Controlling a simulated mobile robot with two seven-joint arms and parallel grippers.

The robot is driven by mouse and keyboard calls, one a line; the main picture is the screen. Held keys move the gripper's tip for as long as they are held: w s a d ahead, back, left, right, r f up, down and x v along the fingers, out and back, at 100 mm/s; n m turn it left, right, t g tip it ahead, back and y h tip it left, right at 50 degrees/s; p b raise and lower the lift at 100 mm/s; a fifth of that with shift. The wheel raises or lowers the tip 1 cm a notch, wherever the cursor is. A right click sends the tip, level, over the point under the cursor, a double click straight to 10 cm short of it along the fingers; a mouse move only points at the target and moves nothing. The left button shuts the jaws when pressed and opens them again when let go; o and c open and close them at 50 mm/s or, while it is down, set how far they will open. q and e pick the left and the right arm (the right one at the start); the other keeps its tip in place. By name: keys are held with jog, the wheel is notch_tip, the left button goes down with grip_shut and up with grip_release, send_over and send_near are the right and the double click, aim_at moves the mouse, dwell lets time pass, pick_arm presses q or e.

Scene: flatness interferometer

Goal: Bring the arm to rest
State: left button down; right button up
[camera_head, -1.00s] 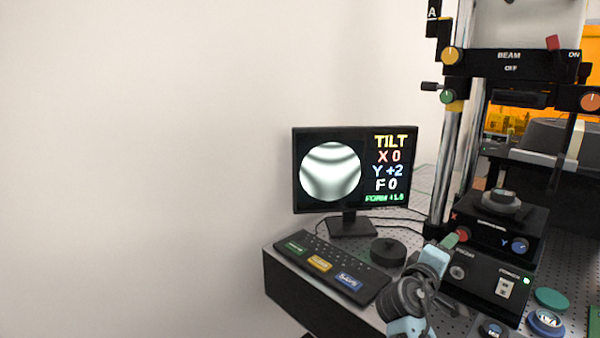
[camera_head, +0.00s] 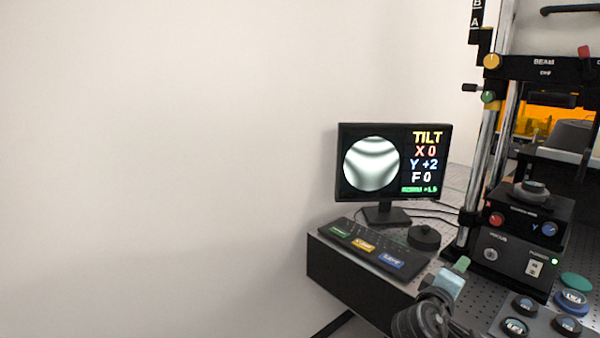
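My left gripper (camera_head: 460,266), with a light blue body and a green tip, shows at the bottom right, in front of the black control box (camera_head: 515,262). Its arm comes up from the bottom edge. The tip is apart from the red X knob (camera_head: 496,219). Whether the fingers are open or shut is too small to tell, and I see nothing held. My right gripper is out of view. The monitor (camera_head: 395,162) shows curved fringes and reads X 0, Y +2, F 0.
A black keypad (camera_head: 372,247) with coloured keys and a round black puck (camera_head: 424,237) lie on the perforated bench. Several round pieces, including a blue one (camera_head: 571,300), sit at the right. The interferometer column (camera_head: 490,150) stands behind. Left of the bench is bare wall.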

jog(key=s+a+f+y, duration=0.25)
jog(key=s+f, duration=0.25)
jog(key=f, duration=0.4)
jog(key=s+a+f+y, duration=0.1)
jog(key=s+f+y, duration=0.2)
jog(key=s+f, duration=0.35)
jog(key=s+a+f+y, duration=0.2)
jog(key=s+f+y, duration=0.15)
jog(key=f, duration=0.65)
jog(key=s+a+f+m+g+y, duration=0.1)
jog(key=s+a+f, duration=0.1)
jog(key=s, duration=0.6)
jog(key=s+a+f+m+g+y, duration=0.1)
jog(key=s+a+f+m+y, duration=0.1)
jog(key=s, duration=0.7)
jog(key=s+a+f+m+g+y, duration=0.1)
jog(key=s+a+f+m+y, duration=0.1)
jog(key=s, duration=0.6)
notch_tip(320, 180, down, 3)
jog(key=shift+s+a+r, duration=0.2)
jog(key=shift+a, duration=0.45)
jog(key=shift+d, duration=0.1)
